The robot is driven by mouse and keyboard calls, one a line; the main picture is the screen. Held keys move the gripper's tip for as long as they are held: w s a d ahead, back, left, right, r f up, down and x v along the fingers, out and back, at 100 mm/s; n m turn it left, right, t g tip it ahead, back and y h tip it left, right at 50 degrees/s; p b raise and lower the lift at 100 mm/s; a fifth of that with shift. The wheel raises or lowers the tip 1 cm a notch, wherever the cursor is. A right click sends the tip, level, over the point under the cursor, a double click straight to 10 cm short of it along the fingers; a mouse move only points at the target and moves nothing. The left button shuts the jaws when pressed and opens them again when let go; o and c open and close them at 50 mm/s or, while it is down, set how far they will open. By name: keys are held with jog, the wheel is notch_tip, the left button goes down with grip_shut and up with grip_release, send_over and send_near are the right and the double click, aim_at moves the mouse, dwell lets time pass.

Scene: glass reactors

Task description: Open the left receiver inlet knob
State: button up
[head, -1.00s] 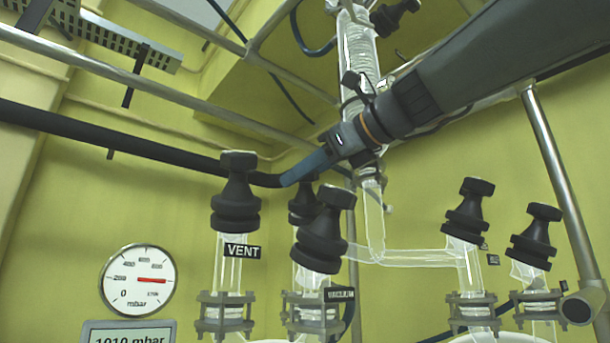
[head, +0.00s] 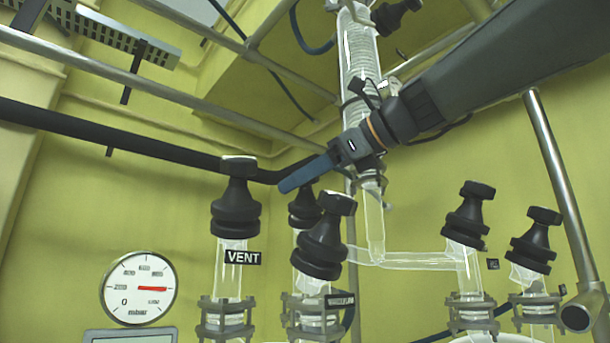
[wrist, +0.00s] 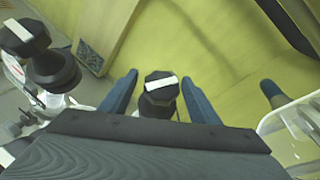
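Several black knobs stand on glass necks in the head view: a knob labelled VENT (head: 236,200), a tilted one with a partly hidden label (head: 322,238), one behind it (head: 304,208), and two at the right, (head: 468,215) and (head: 535,240). The right labels are too small to read, so I cannot tell which knob is the left receiver inlet. My gripper (head: 285,187) is above the tilted knob, apart from it. In the wrist view my gripper (wrist: 158,77) is open, its blue fingers spread, with a black knob with a white stripe (wrist: 161,92) seen between them, not gripped.
A round pressure gauge (head: 138,288) is at lower left. A black pipe (head: 120,145) runs behind the knobs, and metal rails (head: 160,90) cross above. A coiled glass condenser (head: 357,55) stands behind my arm. Another black knob (wrist: 50,70) is left of my fingers in the wrist view.

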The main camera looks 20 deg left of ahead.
jog(key=shift+r, duration=0.15)
jog(key=shift+m+t+b, duration=0.3)
jog(key=shift+b, duration=0.05)
jog(key=shift+s+m+t+b, duration=0.1)
jog(key=shift+m+t+b, duration=0.2)
jog(key=shift+a+m+t+b, duration=0.1)
jog(key=shift+m+t+b, duration=0.3)
jog(key=shift+m+t, duration=0.5)
jog(key=m+t+p, duration=0.2)
jog(key=m, duration=0.1)
jog(key=shift+r+t+h+p, duration=0.2)
jog(key=shift+t+h+p, duration=0.1)
jog(key=shift+t+p, duration=0.1)
jog(key=m+t+p, duration=0.1)
jog(key=p, duration=0.1)
jog(key=shift+h+p, duration=0.3)
jog(key=shift+p, duration=0.1)
jog(key=m+t+p, duration=0.1)
jog(key=p, duration=0.2)
jog(key=shift+m+h+p, duration=0.3)
jog(key=shift+m+p, duration=0.05)
jog(key=shift+m, duration=0.05)
jog(key=m+t+h+p, duration=0.2)
jog(key=m+t+p, duration=0.1)
jog(key=p, duration=0.9)
jog(key=shift+m+h+p, duration=0.3)
jog(key=shift+m+p, duration=0.05)
jog(key=shift+m, duration=0.15)
jog(key=m+t+h+p, duration=0.1)
jog(key=p, duration=0.2)
